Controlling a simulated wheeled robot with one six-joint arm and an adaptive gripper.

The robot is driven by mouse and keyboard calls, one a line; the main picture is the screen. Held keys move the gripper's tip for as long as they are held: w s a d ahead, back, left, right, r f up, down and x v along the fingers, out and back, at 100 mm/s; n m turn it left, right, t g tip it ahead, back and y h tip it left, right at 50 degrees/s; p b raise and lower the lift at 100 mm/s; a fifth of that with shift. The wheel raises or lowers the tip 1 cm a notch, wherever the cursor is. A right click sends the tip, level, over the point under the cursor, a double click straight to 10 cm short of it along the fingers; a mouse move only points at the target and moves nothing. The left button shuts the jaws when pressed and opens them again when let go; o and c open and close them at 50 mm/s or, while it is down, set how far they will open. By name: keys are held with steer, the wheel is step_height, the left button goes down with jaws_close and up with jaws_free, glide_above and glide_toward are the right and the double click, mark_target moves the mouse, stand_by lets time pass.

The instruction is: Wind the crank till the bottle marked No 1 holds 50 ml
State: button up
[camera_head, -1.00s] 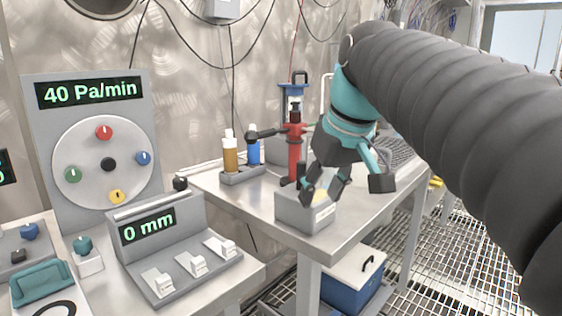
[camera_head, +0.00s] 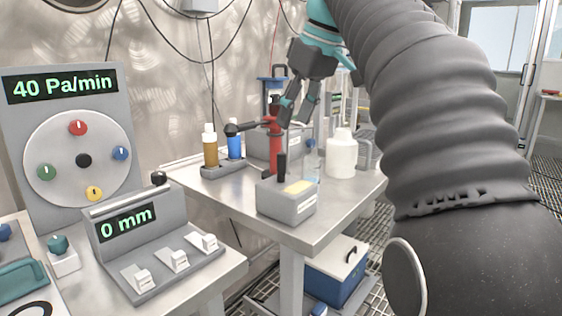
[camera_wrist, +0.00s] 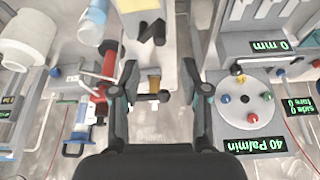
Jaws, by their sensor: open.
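A red pump column (camera_head: 275,137) stands on the steel table, with a dark crank arm (camera_head: 246,128) reaching left to a black knob. An amber bottle (camera_head: 210,150) and a blue bottle (camera_head: 235,142) stand in a rack. I cannot read a No 1 mark.
A grey box (camera_head: 287,203) with an upright black handle stands at the table's front. A white jar (camera_head: 341,158) and a clear vessel (camera_head: 310,168) stand to its right. A dial panel (camera_head: 70,135) and a "0 mm" console (camera_head: 150,245) are at left. A blue cooler (camera_head: 338,272) is below.

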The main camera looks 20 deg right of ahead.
mark_target(282, 154)
steer(key=b+x, duration=0.2)
steer(key=x, duration=0.7)
steer(key=shift+w+a+f, duration=0.1)
steer(key=shift+w+f, duration=0.05)
steer(key=shift+f, duration=0.2)
jaws_close()
